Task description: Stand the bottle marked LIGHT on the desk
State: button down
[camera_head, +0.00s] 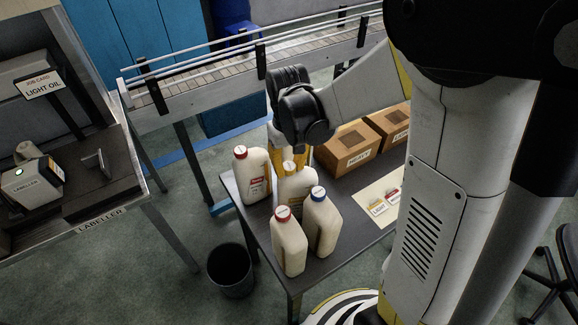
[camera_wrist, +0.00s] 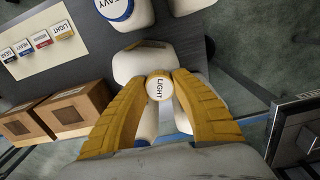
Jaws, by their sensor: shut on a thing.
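The bottle marked LIGHT (camera_head: 297,186) is cream with a yellow cap and stands upright among other bottles over the desk (camera_head: 350,246). Its white cap top reading LIGHT (camera_wrist: 157,89) shows in the wrist view, with the pale body (camera_wrist: 143,63) beyond it. My gripper (camera_head: 289,160) comes from above, its yellow fingers shut around the bottle at the cap. The fingers also show in the wrist view (camera_wrist: 160,85), one on each side of the cap. The bottle's base is hidden behind the front bottles, so I cannot tell whether it touches the desk.
A red-capped bottle (camera_head: 252,181) stands left, another red-capped one (camera_head: 289,247) in front, and a blue-capped one (camera_head: 322,226) right front, all close. Cardboard boxes (camera_head: 346,150) and a card sheet (camera_head: 372,196) lie right. A black bin (camera_head: 230,270) stands on the floor.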

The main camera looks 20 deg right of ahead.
jog(key=shift+d+r, duration=0.15)
jog(key=shift+d, duration=0.2)
dwell(0.3)
jog(key=shift+f, duration=0.2)
dwell(0.7)
jog(key=shift+c, duration=2.3)
grip_release()
jog(key=shift+r+p, duration=2.45)
jog(key=shift+r, duration=1.1)
jog(key=shift+s, duration=0.1)
